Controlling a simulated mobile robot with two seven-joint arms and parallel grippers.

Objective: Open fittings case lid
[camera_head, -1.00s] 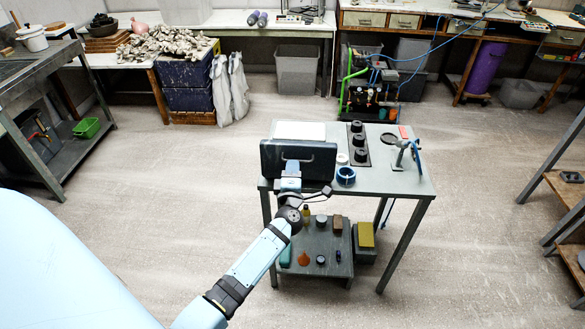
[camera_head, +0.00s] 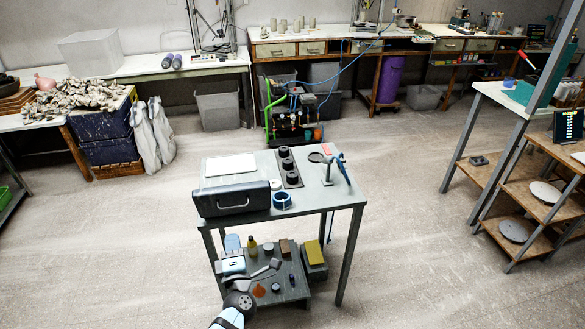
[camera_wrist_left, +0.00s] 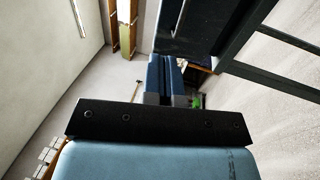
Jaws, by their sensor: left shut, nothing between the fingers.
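The fittings case (camera_head: 235,202) is a dark box with rounded corners at the front left of the grey table in the head view. A pale handle shows on the side facing me. I cannot clearly tell how its lid stands. My left gripper (camera_head: 232,242) appears below the case in the head view, in front of the table's lower shelf, apart from the handle. Its blue fingers (camera_wrist_left: 166,78) are shut together and empty in the left wrist view. My right gripper is out of view.
A white flat panel (camera_head: 230,166) lies behind the case front. The lower shelf holds several small items.

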